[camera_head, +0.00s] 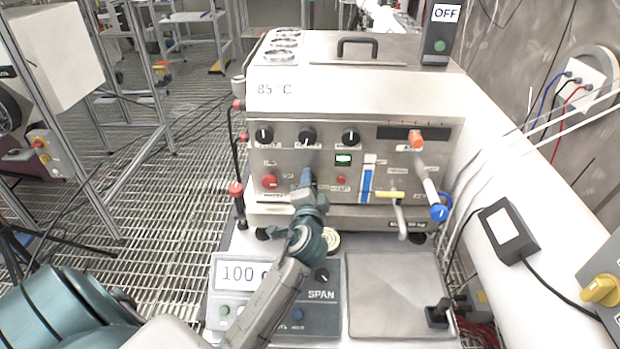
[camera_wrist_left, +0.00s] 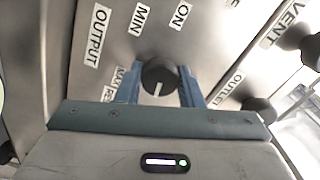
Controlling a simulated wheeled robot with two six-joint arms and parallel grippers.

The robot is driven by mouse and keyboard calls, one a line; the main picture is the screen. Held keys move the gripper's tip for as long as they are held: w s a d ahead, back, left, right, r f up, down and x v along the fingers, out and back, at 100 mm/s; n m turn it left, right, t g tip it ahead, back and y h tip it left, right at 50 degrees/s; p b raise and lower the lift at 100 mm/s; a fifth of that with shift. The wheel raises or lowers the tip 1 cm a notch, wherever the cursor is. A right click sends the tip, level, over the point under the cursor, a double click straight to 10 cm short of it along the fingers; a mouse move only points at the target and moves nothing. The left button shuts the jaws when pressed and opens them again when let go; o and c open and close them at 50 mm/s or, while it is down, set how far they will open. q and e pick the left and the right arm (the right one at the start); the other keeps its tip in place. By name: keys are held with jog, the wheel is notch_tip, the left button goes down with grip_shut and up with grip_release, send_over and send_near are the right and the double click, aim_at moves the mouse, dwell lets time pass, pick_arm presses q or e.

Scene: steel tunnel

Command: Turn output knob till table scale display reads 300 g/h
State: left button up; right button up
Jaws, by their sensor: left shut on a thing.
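The output knob (camera_wrist_left: 160,77) is a round black knob with a white pointer line on the steel panel, near the labels OUTPUT, MIN and ON. My left gripper (camera_wrist_left: 160,90) is shut on it, one blue finger on each side. In the head view my left gripper (camera_head: 306,180) reaches the machine's front panel and hides the knob. The table scale display (camera_head: 238,272) shows 100, with its unit partly covered by my left arm. My right gripper is not in view.
The steel machine (camera_head: 360,90) has a row of three black knobs (camera_head: 307,137) above my gripper, and a red knob (camera_head: 269,181) to its left. A blue-ended lever (camera_head: 432,192) sticks out at right.

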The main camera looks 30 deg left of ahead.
pick_arm(q)
jog(key=shift+m+p, duration=0.35)
jog(key=shift+m, duration=0.25)
jog(key=o, duration=1)
jog(key=shift+s, duration=0.1)
jog(key=b+v, duration=0.3)
jog(key=v, duration=0.7)
jog(key=shift+s+d, duration=0.25)
